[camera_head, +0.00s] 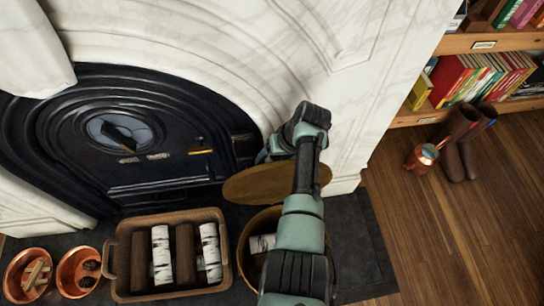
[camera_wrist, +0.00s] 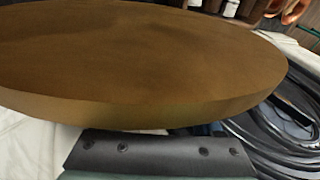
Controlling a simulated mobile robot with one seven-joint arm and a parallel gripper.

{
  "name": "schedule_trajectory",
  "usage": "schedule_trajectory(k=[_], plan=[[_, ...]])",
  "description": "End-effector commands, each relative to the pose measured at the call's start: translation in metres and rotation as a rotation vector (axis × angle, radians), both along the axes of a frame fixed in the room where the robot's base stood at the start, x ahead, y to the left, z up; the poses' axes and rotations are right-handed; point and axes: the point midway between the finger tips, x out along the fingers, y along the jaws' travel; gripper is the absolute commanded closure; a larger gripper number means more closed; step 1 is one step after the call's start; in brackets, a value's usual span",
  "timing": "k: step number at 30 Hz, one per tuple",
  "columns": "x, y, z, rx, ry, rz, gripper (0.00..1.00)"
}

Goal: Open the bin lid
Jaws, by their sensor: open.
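The bin (camera_head: 243,262) is a round brown container on the dark hearth, partly covered by my arm. Its round brown lid (camera_head: 250,186) stands raised and tilted at the back of the bin, so the mouth is uncovered and a pale birch log shows inside. The lid fills much of the wrist view (camera_wrist: 150,60), with its rim crossing in front of my gripper. My gripper (camera_head: 266,154) is open at the far side of the lid, by the fireplace. Its fingertips are mostly hidden, and I cannot tell whether they touch the lid.
A handled brown tray (camera_head: 120,290) of logs stands left of the bin, with two copper buckets (camera_head: 27,262) (camera_head: 77,268) beyond it. The black fireplace (camera_head: 150,145) and marble surround (camera_head: 345,120) are close behind.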

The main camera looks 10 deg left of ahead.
Motion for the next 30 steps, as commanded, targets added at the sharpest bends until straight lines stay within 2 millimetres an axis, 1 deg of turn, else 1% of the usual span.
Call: schedule_trajectory(k=[5, 8, 11, 18, 21, 25, 30], plan=[[0.0, 0.0, 0.002, 0.0, 0.0, 0.0, 0.32], [0.0, -0.003, 0.009, 0.0, -0.001, -0.001, 0.32], [-0.001, -0.008, 0.024, 0.001, -0.002, -0.002, 0.32], [-0.005, -0.026, 0.075, 0.001, -0.004, -0.002, 0.32], [-0.006, -0.034, 0.093, 0.0, -0.002, -0.003, 0.32], [-0.008, -0.041, 0.11, 0.0, -0.002, -0.002, 0.32], [-0.01, -0.045, 0.121, 0.0, 0.0, -0.001, 0.32]])
